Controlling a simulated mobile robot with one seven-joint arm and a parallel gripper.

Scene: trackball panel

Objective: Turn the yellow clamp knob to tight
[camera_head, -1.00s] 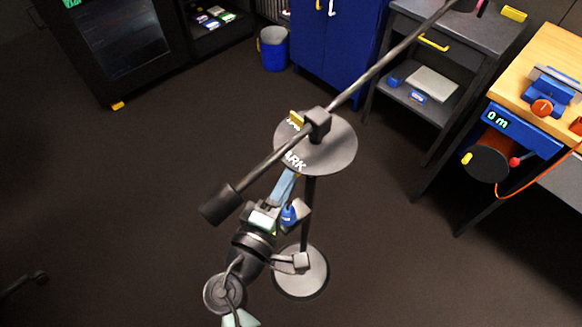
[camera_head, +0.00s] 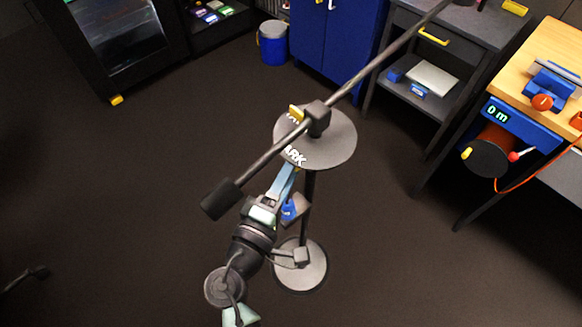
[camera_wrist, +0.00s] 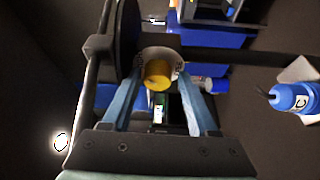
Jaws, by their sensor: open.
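In the wrist view, the yellow clamp knob (camera_wrist: 158,74) sits in a pale ring with small dark marks, on a dark block. My gripper (camera_wrist: 158,82) is open, with its two blue fingers on either side of the knob; I cannot tell whether they touch it. In the head view, my gripper (camera_head: 289,170) reaches up to the lower edge of a round grey disc (camera_head: 340,140) with white lettering ending in "ARK". The knob is not clearly visible there. A yellow piece (camera_head: 296,112) shows beside the dark clamp block (camera_head: 317,119) on the boom.
The long boom (camera_head: 375,70) crosses above the disc and ends in a black counterweight (camera_head: 221,199) close to my gripper. The stand's foot (camera_head: 312,270) is on the floor. A workbench (camera_head: 545,45) stands at right, a blue bin (camera_head: 273,45) behind.

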